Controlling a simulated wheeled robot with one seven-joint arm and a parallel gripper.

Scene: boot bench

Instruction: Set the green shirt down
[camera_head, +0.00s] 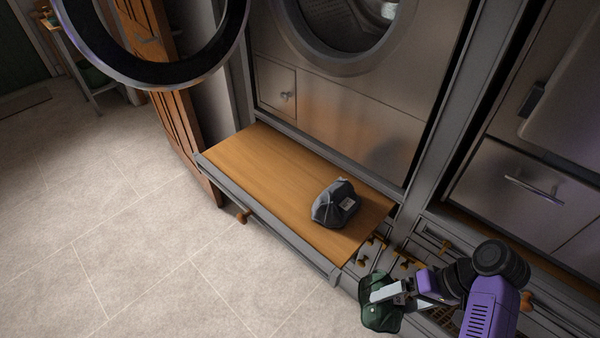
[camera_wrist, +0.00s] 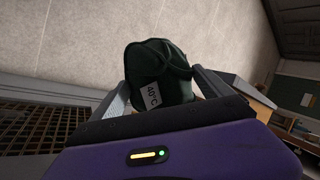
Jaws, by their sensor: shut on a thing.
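The green shirt (camera_head: 379,306) is a dark green crumpled bundle at the lower right of the head view, off the near right end of the wooden bench board. My gripper (camera_head: 386,293) is shut on it. In the wrist view the green shirt (camera_wrist: 158,75) sits between the two fingers of my gripper (camera_wrist: 157,90), with a white "40°C" label facing the camera. Floor tiles show behind it, so it appears held in the air. The wooden pull-out board (camera_head: 270,185) is to the upper left of my gripper.
A dark grey crumpled garment (camera_head: 336,204) with a small label lies on the right part of the board. The board's left and middle are bare. A washing machine with its round door open (camera_head: 150,85) stands behind. Tiled floor (camera_head: 150,270) lies clear in front.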

